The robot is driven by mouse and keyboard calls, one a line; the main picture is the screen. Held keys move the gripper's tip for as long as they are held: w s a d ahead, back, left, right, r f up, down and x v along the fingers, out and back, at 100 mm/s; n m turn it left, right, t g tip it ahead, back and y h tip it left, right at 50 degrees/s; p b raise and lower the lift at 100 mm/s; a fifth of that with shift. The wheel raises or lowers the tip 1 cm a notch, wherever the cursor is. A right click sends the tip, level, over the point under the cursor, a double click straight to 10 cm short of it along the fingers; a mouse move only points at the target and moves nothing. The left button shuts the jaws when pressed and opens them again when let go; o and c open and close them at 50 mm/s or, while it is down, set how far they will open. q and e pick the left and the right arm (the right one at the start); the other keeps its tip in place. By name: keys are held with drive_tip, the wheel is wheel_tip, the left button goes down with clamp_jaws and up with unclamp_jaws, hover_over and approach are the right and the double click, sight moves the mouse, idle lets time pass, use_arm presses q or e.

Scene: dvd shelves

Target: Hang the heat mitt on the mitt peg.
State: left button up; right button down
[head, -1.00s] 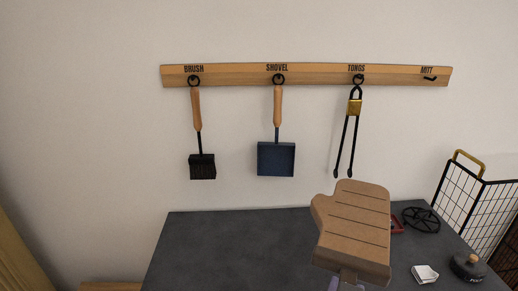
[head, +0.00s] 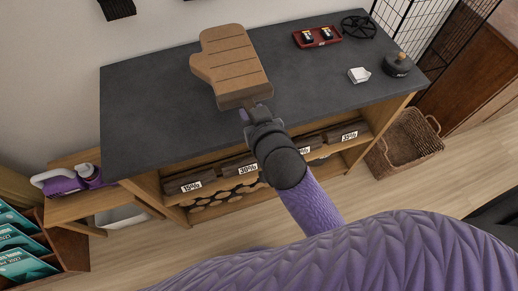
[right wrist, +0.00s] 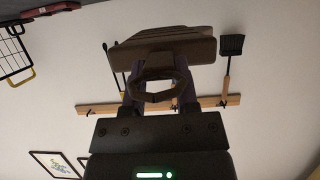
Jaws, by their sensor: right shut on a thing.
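The heat mitt (head: 230,62) is tan with stitched lines and a thumb on the left. In the head view it is held up in front of the dark counter. My right gripper (head: 246,112) is shut on its lower, cuff end. In the right wrist view the mitt (right wrist: 165,50) is dark, with a loop (right wrist: 160,92) at its cuff between my fingers (right wrist: 160,100). The peg rail (right wrist: 205,103) shows beyond it, upside down and partly hidden. A small dark peg (right wrist: 88,112) is near the rail's left end; its label is unreadable. My left gripper is not in view.
The counter (head: 150,110) holds a red tray (head: 318,37), a black wheel-shaped stand (head: 358,26), a white stack (head: 359,75) and a dark knobbed weight (head: 397,65). A wire screen (head: 420,30) and wicker basket (head: 405,143) are at right. The hanging brush (right wrist: 232,46) is near the rail.

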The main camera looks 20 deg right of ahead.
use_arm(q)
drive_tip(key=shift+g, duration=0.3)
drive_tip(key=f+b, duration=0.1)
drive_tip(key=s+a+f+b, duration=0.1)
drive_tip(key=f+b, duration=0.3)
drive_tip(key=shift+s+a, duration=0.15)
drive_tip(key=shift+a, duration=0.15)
use_arm(e)
wheel_tip(320, 180, down, 10)
drive_tip(key=shift+r, duration=0.25)
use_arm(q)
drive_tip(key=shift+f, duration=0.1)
use_arm(e)
drive_tip(key=shift+f, duration=0.1)
drive_tip(key=shift+f, duration=0.15)
drive_tip(key=shift+c, duration=1.8)
unclamp_jaws()
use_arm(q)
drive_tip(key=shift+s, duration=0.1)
